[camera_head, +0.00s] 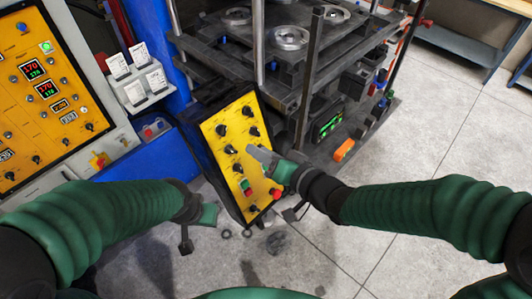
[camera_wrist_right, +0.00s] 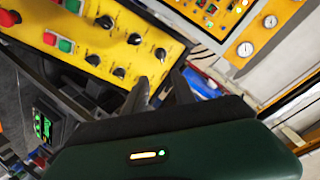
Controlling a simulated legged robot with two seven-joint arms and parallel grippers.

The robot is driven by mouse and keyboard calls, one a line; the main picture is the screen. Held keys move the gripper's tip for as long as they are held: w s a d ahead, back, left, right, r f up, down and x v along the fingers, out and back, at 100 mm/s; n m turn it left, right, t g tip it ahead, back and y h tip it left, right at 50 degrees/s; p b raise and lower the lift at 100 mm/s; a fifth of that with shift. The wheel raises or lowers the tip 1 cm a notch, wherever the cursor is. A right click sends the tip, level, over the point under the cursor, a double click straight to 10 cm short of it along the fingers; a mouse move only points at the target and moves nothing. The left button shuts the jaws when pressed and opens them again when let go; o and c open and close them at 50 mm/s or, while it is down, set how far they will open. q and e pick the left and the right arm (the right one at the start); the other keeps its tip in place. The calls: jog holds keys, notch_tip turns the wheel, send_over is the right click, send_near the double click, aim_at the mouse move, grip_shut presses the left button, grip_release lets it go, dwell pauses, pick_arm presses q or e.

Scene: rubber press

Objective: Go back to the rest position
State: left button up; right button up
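My right gripper (camera_head: 254,150) is in front of the yellow control panel (camera_head: 222,132), near its black knobs, with nothing seen in it. In the right wrist view its two dark fingers (camera_wrist_right: 160,92) stand apart, so it is open. The yellow panel with its knobs and buttons (camera_wrist_right: 88,45) lies beyond the fingers there. Whether a finger touches a knob I cannot tell. My left gripper (camera_head: 209,214) is low, left of the panel's lower end, over the floor. Its fingers are too small and turned away to judge. Both green-sleeved arms reach forward.
A press (camera_head: 280,70) with dark plates stands behind the panel. A yellow cabinet panel with displays (camera_head: 38,85) is at the left, beside white cards in a holder (camera_head: 140,85). A blue-framed bench (camera_head: 455,42) is at the far right. The tiled floor (camera_head: 440,150) at right is clear.

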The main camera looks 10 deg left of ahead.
jog(key=shift+v, duration=0.8)
jog(key=shift+a, duration=0.1)
